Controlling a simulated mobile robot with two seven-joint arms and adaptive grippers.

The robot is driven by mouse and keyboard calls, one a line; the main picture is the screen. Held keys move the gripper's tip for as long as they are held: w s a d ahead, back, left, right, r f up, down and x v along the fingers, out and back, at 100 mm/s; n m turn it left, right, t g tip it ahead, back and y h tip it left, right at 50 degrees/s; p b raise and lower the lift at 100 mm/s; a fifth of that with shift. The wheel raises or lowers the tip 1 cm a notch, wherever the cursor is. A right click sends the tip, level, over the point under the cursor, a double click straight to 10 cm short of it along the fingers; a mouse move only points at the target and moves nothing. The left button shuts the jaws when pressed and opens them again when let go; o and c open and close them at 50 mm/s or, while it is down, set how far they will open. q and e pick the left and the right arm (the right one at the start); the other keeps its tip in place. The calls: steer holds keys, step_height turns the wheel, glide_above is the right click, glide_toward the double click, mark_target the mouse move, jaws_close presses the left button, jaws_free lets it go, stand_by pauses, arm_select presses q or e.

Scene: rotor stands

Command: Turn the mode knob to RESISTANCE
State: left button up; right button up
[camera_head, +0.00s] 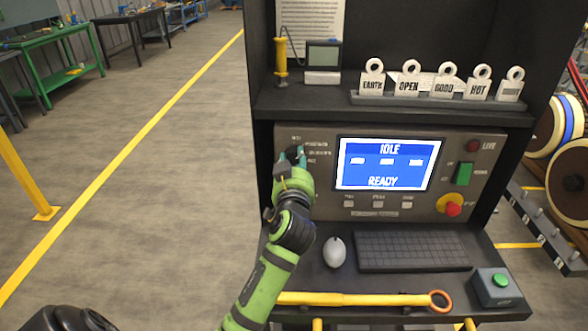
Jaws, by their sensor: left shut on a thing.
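The mode knob (294,152) is a small dark knob on the left of the grey control panel, mostly hidden by my left gripper. My left gripper (291,158) is shut on the knob, its green arm reaching up from the bottom. Small labels (317,146) beside the knob are too small to read reliably, so I cannot tell which mode it points to. The blue screen (387,164) to the right reads IDLE and READY. My right gripper is not in view.
The panel also has a green switch (463,173) and a red stop button (453,208) on yellow. Labelled tags (409,83) stand on the shelf above.

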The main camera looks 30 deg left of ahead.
mark_target(294, 116)
arm_select(q)
steer(key=shift+n+b, duration=0.6)
steer(key=shift+n, duration=0.6)
steer(key=shift+r+n+b, duration=0.1)
steer(key=shift+n+b, duration=0.25)
steer(key=shift+n, duration=0.65)
steer(key=o, duration=1.1)
steer(key=shift+o, duration=0.2)
step_height(294, 116, up, 10)
